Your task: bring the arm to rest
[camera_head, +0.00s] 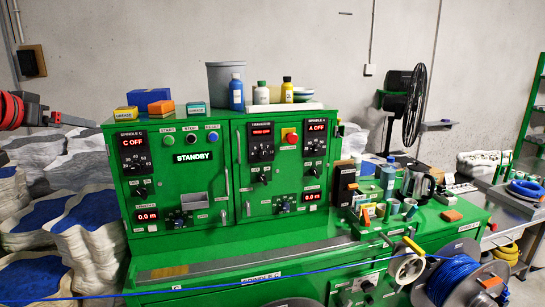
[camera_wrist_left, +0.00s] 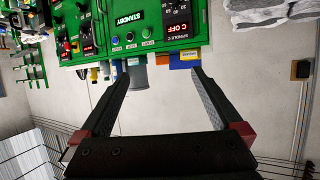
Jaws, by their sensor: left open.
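My left arm comes in from the left edge of the head view, with red parts behind a dark gripper (camera_head: 72,120). This gripper is raised in front of the wall, beside the upper left corner of the green machine (camera_head: 180,215). In the left wrist view, which looks upside down, the two dark fingers of the gripper (camera_wrist_left: 160,75) are spread apart with nothing between them. The green machine (camera_wrist_left: 130,30) shows beyond the fingertips. My right gripper is in neither view.
A blue cable (camera_head: 250,284) runs across the front from a reel (camera_head: 455,280) at the lower right. Boxes and bottles (camera_head: 237,93) stand on the machine top. Stacked white and blue sacks (camera_head: 85,230) fill the left. A black fan (camera_head: 405,100) stands behind at the right.

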